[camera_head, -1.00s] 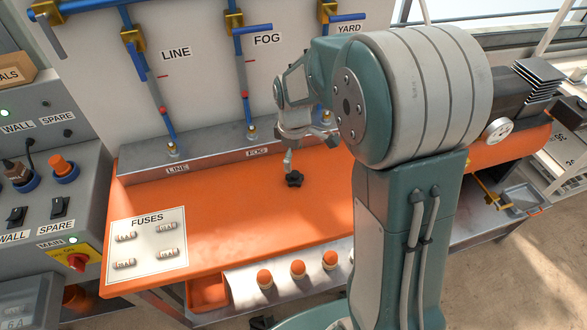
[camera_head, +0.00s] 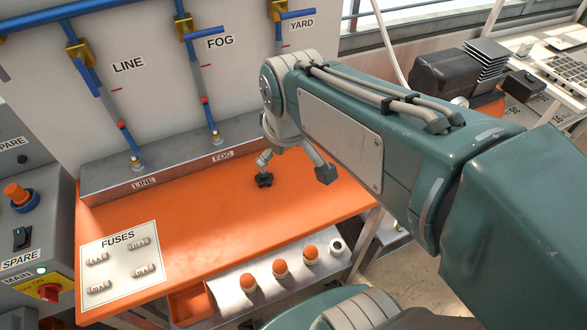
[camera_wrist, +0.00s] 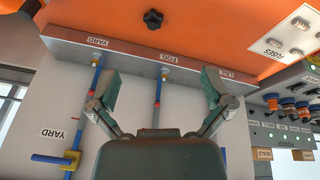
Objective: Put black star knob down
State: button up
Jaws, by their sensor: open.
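The black star knob (camera_head: 264,181) rests on the orange bench top (camera_head: 205,215), in front of the FOG label. It also shows in the wrist view (camera_wrist: 153,19), near the top edge, beyond my fingertips. My gripper (camera_head: 294,168) is open, its two fingers spread wide. In the head view one finger appears just above the knob and the other is off to the right. In the wrist view nothing is between the fingers (camera_wrist: 158,74), and the knob is apart from them. My arm hides part of the bench's right side.
A grey metal ledge (camera_head: 185,166) with LINE and FOG labels and upright blue pipes lines the back. A FUSES card (camera_head: 120,264) lies at the left. Several orange-topped pieces (camera_head: 280,268) stand on a lower white shelf. The middle of the bench is clear.

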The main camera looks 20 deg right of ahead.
jog(key=s+m+t, duration=0.2)
jog(key=s+m, duration=0.1)
jog(key=s, duration=0.4)
jog(key=shift+s+r+m, duration=0.35)
jog(key=shift+r+m, duration=0.05)
dwell(0.7)
